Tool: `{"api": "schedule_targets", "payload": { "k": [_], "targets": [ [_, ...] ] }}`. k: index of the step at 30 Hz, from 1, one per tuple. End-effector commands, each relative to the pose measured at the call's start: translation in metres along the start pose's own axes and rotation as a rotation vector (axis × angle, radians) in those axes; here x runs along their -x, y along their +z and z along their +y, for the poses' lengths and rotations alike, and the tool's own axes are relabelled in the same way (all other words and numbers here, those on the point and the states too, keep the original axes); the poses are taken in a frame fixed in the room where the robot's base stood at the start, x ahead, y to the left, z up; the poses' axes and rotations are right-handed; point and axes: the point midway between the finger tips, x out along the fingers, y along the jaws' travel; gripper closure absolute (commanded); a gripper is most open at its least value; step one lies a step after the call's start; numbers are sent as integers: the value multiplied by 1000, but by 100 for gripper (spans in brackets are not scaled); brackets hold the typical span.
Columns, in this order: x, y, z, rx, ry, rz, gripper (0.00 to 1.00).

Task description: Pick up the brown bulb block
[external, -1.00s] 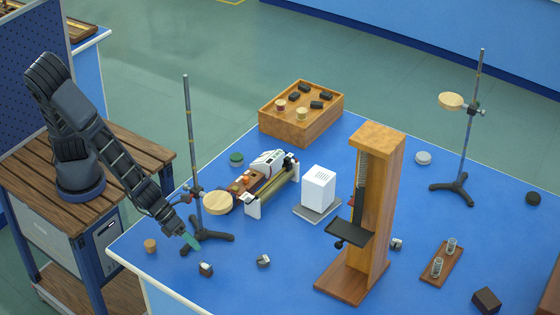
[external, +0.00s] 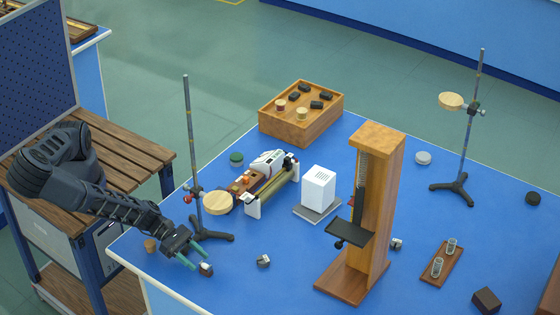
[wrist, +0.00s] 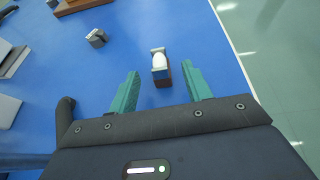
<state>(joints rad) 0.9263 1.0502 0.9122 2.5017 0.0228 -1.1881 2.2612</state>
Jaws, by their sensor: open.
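The brown bulb block (external: 206,270) is a small block with a white bulb on top, on the blue bench near its front left edge. In the wrist view the block (wrist: 161,75) has a brown-red side and stands between the tips of my two teal fingers. My gripper (external: 200,265) is open and empty, reaching down toward the block from the left. A gap shows between the block and each finger in the wrist view (wrist: 160,80). I cannot tell how high the fingertips are above the bench.
A similar grey block (external: 263,260) lies to the right. A clamp stand (external: 189,130) with a dark tripod base rises just behind my gripper. A tan cylinder (external: 151,246) stands to the left, partly behind my arm. The tall wooden stand (external: 375,200) is farther right.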

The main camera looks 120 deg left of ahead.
Motion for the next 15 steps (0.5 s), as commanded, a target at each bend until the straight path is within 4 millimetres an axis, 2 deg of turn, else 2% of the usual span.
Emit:
{"api": "schedule_targets", "payload": {
  "k": [5,15],
  "targets": [
    [-4,2,0,-43,-9,-20,51],
    [-36,4,0,-43,-8,-21,51]
  ]
}}
